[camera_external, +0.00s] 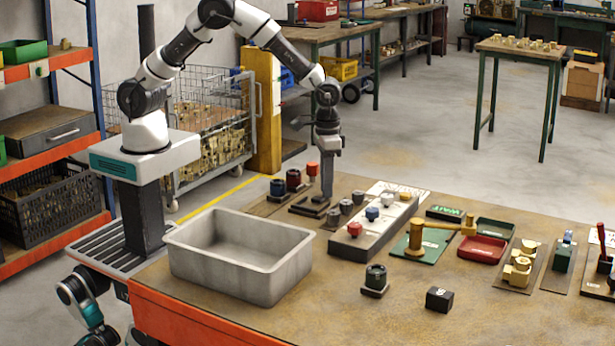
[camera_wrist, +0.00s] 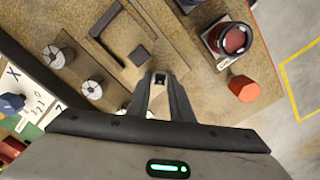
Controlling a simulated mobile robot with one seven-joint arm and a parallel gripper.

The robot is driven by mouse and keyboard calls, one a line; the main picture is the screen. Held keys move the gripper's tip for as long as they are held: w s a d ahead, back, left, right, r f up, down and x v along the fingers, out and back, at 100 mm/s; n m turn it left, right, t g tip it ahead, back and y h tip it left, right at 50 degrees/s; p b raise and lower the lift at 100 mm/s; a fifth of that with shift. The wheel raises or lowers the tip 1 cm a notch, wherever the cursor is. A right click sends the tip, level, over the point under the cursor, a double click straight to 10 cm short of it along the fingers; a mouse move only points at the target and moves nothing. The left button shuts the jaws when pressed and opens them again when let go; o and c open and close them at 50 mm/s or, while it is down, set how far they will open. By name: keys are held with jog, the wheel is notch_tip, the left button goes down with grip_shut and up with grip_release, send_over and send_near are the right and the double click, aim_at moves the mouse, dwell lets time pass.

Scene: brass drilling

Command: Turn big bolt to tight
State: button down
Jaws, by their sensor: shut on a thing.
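My gripper (camera_external: 327,194) points straight down at the back left of the workbench, beside a dark square frame (camera_external: 304,208). In the wrist view my gripper (camera_wrist: 160,82) has its fingertips close together on a small dark piece, mostly hidden between them. I cannot tell whether this piece is the big bolt. Grey round knobs with pale tops stand close by; two show clearly in the wrist view, an outer one (camera_wrist: 53,57) and a nearer one (camera_wrist: 92,89). The dark frame (camera_wrist: 96,20) lies just beyond the fingertips, with a short dark bar (camera_wrist: 139,56) beside it.
A red knob on a dark body (camera_wrist: 232,40) and an orange-red hexagonal piece (camera_wrist: 243,90) stand near the fingers. A grey bin (camera_external: 240,255) fills the bench's front left. A panel with coloured knobs (camera_external: 375,232) lies to the right.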

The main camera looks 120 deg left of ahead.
dwell(0.4)
jog(key=c, duration=1.6)
grip_release()
jog(key=shift+o, duration=0.2)
notch_tip(320, 180, up, 18)
jog(key=p, duration=0.1)
jog(key=shift+f, duration=0.25)
jog(key=shift+c, duration=0.3)
